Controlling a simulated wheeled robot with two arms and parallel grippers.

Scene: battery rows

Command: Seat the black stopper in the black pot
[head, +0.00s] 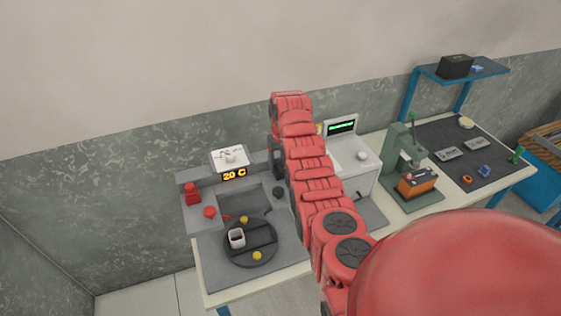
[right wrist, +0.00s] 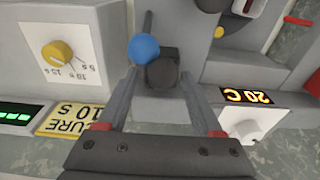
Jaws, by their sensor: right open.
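My right gripper (head: 279,172) hangs over the back of the grey station, partly hidden by my red arm. In the right wrist view its two grey fingers are apart. A dark block-like piece with a rounded face (right wrist: 162,72) shows between or just beyond their tips; I see no grip on it. I cannot tell whether it is the black pot or the black stopper. A small black round piece (head: 279,192) sits on the station just below the gripper in the head view. Which of the two this is also stays unclear. My left gripper is not in view.
A blue ball (right wrist: 143,48) is beside the dark piece. A round black tray (head: 268,259) holds a white cup (head: 237,238) and yellow knobs. Red pieces (head: 192,195) stand at left. A green press (head: 400,152) and white machine (head: 352,170) stand right.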

